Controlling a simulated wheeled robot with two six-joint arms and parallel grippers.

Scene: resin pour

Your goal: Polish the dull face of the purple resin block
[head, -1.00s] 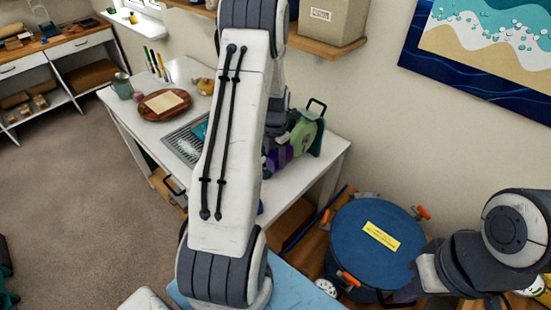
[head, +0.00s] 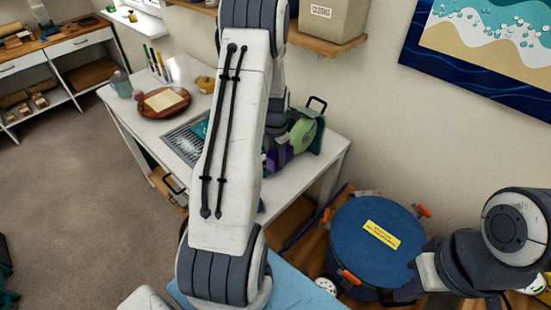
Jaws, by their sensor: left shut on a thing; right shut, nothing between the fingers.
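The purple resin block (head: 284,156) is at the green polishing wheel (head: 302,136) of the bench machine on the white table. My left gripper (head: 272,147) is shut on the block, mostly hidden behind my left arm. The block appears right beside the wheel; I cannot tell whether they touch, and its dull face is not visible. My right gripper (head: 402,293) is low at the right, beside the blue-lidded pot, shut and empty; its fingertips are hard to make out.
The white table (head: 150,128) also holds a round wooden tray (head: 178,108), a metal rack (head: 183,146), pens and a small bottle. The blue-lidded pot (head: 352,220) with orange clamps stands at the lower right. A shelf with a grey box (head: 330,20) hangs above.

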